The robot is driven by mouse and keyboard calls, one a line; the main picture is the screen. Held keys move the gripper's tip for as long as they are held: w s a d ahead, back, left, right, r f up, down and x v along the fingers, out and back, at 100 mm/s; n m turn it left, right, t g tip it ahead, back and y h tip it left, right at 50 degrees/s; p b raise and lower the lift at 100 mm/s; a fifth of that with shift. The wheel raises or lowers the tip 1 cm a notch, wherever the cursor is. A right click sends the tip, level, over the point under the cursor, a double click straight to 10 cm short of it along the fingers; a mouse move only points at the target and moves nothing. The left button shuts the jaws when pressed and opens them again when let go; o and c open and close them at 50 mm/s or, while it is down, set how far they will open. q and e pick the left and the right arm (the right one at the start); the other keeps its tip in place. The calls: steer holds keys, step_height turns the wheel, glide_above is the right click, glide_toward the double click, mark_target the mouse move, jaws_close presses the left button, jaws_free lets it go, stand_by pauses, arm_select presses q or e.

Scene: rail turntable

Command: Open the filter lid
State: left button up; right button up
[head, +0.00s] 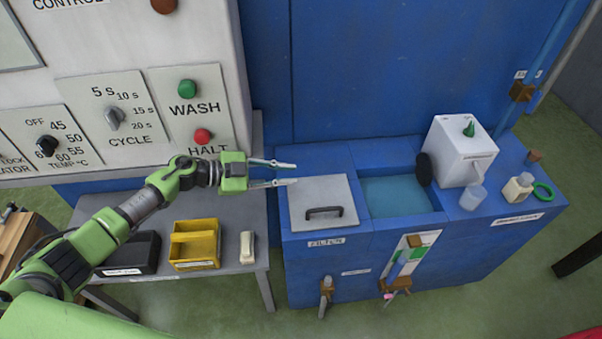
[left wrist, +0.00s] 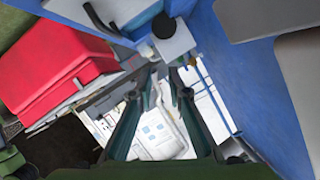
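The filter lid is a flat grey plate (head: 340,190) on the left top of the blue tank (head: 470,235). It lies closed, with a black bar handle (head: 324,212) near its front edge and a "FILTER" label below. My left gripper (head: 290,173) points right, above the lid's back left corner in the picture. Its two fingers are spread, with nothing between them, and it does not appear to touch the handle. In the left wrist view the fingers (left wrist: 162,85) also stand apart; I cannot make out the lid there for certain. My right gripper is not in view.
An open water basin (head: 395,195) lies right of the lid, with a white canister (head: 460,150) beyond it. The control panel (head: 130,90) stands behind my left arm. A grey table (head: 225,200) holds a yellow bin (head: 194,245). A red box (left wrist: 60,65) shows in the left wrist view.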

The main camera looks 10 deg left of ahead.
arm_select(q)
steer(key=shift+s+a+r, duration=0.2)
steer(key=shift+a, duration=0.1)
steer(key=shift+d, duration=0.1)
